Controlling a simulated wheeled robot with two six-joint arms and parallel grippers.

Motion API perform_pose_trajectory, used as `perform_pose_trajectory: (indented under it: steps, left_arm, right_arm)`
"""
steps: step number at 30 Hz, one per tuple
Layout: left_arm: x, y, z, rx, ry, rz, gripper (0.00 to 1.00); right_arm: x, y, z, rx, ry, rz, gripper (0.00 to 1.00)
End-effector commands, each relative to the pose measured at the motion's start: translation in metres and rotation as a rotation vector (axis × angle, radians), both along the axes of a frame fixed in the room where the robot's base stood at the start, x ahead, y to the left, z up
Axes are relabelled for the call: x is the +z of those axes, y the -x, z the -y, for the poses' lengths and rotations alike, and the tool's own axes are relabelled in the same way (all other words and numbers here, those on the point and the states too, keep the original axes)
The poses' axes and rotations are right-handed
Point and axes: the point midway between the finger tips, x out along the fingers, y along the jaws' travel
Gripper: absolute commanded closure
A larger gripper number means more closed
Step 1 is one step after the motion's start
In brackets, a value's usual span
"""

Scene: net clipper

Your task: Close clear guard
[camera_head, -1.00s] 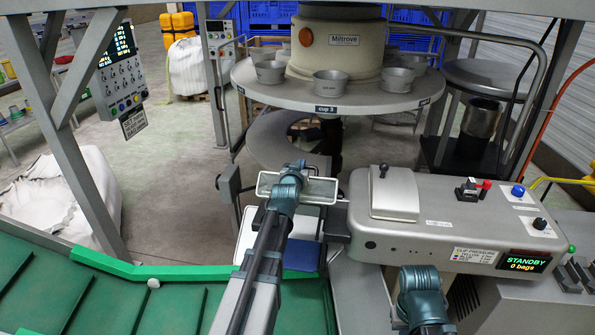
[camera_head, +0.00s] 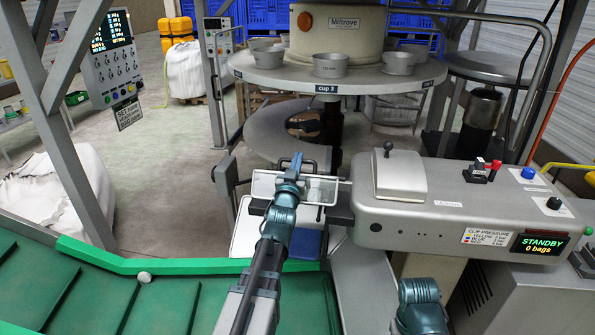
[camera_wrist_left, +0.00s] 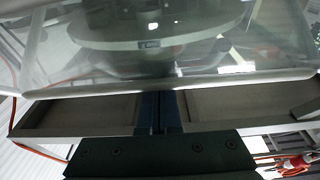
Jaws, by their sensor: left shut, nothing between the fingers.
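The clear guard (camera_head: 320,190) is a see-through panel with a pale frame, at the left end of the grey clipper machine (camera_head: 440,205). In the left wrist view the guard (camera_wrist_left: 160,62) fills the upper part, with its pale edge running across. My left gripper (camera_head: 296,162) is shut and empty, in front of the guard in the head view and overlapping it. In the left wrist view its fingers (camera_wrist_left: 160,108) are together just below the guard's edge; I cannot tell whether they touch it. Of my right arm, only a teal joint shows at the bottom.
A green conveyor (camera_head: 150,300) lies at lower left. A round table with metal cups (camera_head: 330,64) stands behind the guard. A display (camera_head: 541,244) on the machine reads STANDBY, 0 bags. A grey steel post (camera_head: 70,130) stands at left; open floor lies beyond.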

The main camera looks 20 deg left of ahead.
Motion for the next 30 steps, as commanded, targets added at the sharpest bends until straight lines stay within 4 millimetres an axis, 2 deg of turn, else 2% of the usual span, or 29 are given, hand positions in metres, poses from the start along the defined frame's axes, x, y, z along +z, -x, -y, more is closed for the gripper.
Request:
perform_pose_trajectory:
  steps: [1, 3, 11, 24, 30]
  left_arm:
    - [-0.018, 0.003, 0.002, -0.001, -0.01, 0.04, 1.0]
    - [-0.022, 0.008, 0.002, 0.0, -0.023, 0.095, 1.0]
    - [-0.036, 0.018, 0.004, 0.006, -0.061, 0.238, 1.0]
    - [-0.081, 0.037, 0.008, 0.006, -0.116, 0.456, 1.0]
    - [-0.096, 0.045, 0.01, 0.006, -0.134, 0.527, 1.0]
  right_arm:
    - [-0.027, 0.0, 0.0, 0.0, 0.0, 0.0, 1.0]
    - [-0.043, 0.0, 0.0, 0.0, 0.0, 0.0, 1.0]
    - [-0.087, 0.0, 0.0, 0.001, 0.0, 0.0, 1.0]
    - [-0.173, 0.0, 0.0, 0.001, 0.0, 0.0, 1.0]
    - [-0.2, 0.0, 0.0, 0.001, 0.001, 0.0, 1.0]
